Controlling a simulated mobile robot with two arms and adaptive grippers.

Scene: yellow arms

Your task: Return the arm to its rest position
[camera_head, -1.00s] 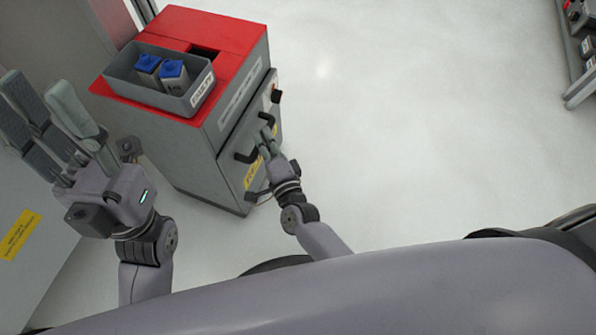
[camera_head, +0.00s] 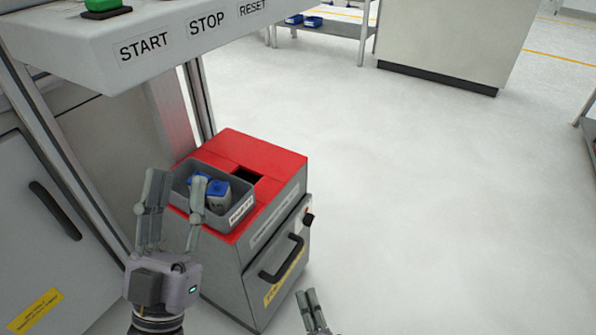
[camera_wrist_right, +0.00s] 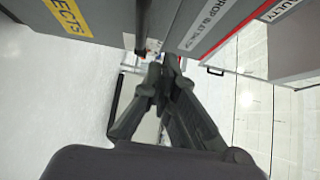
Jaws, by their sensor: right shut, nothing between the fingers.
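My left gripper (camera_head: 172,212) is raised in the head view, its fingers spread apart with nothing between them. It stands in front of the grey cabinet with a red top (camera_head: 285,167). My right gripper (camera_head: 312,302) shows at the bottom edge of the head view, low and right of the cabinet front, apart from the black handle (camera_head: 282,260). In the right wrist view the right gripper (camera_wrist_right: 165,75) has its fingertips together with nothing in them. The rest of the right arm is out of the head view.
A grey bin (camera_head: 238,207) with blue-topped parts sits on the cabinet. A panel marked START, STOP, RESET (camera_head: 150,40) overhangs at upper left. A grey door with a black handle (camera_head: 55,210) stands at left. The floor (camera_head: 430,200) to the right is clear.

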